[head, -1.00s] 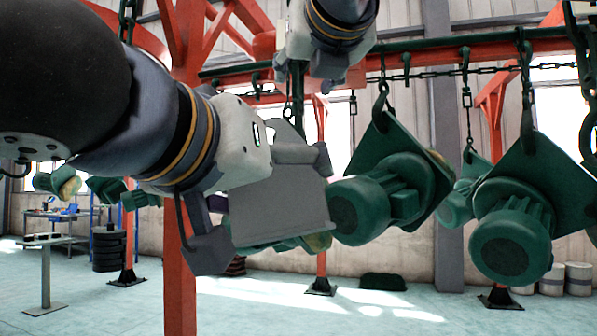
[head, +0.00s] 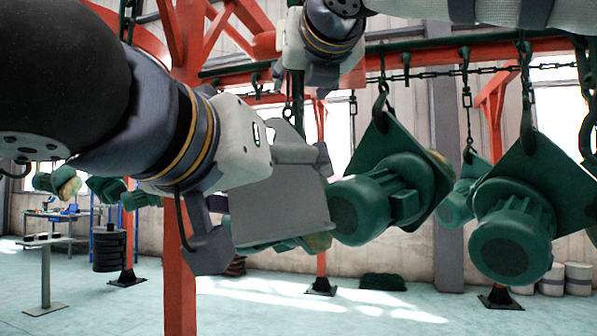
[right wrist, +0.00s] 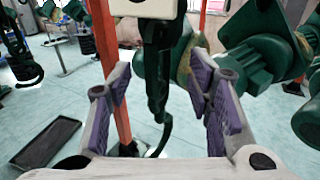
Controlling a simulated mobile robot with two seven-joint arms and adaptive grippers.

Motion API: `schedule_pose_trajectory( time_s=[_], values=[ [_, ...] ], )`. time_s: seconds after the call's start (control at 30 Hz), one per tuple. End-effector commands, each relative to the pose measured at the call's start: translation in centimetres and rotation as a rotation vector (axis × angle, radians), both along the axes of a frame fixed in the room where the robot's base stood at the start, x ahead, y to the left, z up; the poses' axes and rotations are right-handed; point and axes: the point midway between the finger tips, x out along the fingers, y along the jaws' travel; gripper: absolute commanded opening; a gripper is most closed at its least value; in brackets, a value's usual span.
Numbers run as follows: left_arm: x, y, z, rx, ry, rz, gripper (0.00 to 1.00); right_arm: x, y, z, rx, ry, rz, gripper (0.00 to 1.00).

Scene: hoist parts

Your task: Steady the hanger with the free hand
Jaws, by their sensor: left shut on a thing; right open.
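The hanger (right wrist: 157,85) is a dark green hanging piece with a hook at its lower end. In the right wrist view it hangs between the purple-padded fingers of my right gripper (right wrist: 160,110); I see no clear contact. In the head view, part of the hanger (head: 298,100) shows below my right gripper (head: 322,78), which is high up near the red beam. My right gripper is open. My left gripper (head: 262,205) is shut on a flat grey part (head: 282,208), left of the green hoist units. The contact points are partly hidden.
Green hoist units (head: 385,200) hang from chains and hooks at the right, close to the grey part. A red post (head: 181,285) stands behind my left arm. In the right wrist view a black tray (right wrist: 48,142) lies on the floor.

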Motion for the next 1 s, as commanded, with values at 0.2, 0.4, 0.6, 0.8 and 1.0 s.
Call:
schedule_pose_trajectory(
  time_s=[0.2, 0.4, 0.6, 0.8, 1.0],
  values=[
    [-0.1, 0.0, 0.3, -0.003, -0.007, 0.000, 0.30, 0.0, 0.0, 0.1, 0.000, -0.002, 0.000, 0.47],
    [-0.1, 0.0, 0.3, -0.003, -0.007, 0.000, 0.30, 0.7, 0.2, 0.1, -0.001, -0.001, 0.000, 0.47],
    [-0.1, 0.0, 0.3, -0.003, -0.007, 0.000, 0.30, 1.3, 0.3, 0.1, 0.000, -0.001, -0.001, 0.47],
    [-0.1, 0.0, 0.3, -0.003, -0.007, 0.000, 0.30, 2.0, 0.5, 0.0, -0.001, -0.001, 0.000, 0.47],
    [-0.1, 0.0, 0.3, -0.003, -0.007, 0.000, 0.30, 2.6, 0.6, 0.1, -0.001, -0.002, 0.000, 0.47]
  ],
)
